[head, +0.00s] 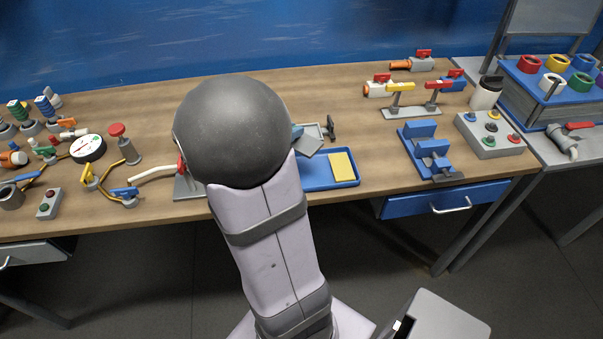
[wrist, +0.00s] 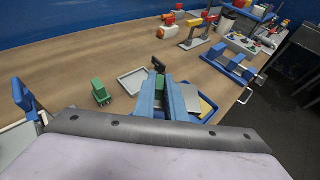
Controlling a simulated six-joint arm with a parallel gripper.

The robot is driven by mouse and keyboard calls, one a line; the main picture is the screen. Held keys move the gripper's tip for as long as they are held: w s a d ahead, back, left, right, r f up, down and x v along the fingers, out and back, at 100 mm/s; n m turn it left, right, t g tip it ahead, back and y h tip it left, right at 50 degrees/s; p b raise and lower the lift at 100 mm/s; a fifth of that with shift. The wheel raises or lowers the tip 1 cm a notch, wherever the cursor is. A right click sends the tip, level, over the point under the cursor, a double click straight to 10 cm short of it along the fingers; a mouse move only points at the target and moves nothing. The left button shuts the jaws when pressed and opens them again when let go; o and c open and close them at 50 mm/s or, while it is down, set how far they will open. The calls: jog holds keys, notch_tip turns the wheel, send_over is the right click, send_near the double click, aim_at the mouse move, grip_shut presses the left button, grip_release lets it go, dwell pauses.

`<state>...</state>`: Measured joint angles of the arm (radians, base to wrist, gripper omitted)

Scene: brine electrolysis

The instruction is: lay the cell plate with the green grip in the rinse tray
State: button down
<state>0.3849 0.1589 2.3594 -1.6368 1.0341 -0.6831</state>
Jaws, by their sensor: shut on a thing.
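My gripper (wrist: 161,92) is shut on the green grip (wrist: 160,82) of the cell plate, between its two blue fingers. My arm hides most of the gripper there. A shallow pale tray (wrist: 133,80) lies behind; no label shows which is the rinse tray.
A yellow pad (head: 341,166) lies in the blue tray's right side. A black-handled thing (head: 331,127) stands behind it. A green block (wrist: 101,92) stands left of the pale tray. A blue stepped rack (head: 427,148) is to the right, with clear wood between.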

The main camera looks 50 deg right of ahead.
jog(key=shift+f+b, duration=0.4)
jog(key=shift+f, duration=4.55)
jog(key=shift+f+b, duration=0.25)
jog(key=shift+b, duration=0.05)
jog(key=c, duration=1.8)
grip_release()
jog(key=shift+r, duration=0.1)
jog(key=shift+r+p, duration=0.15)
jog(key=shift+p, duration=0.15)
jog(key=v, duration=1.2)
jog(key=shift+a, duration=0.1)
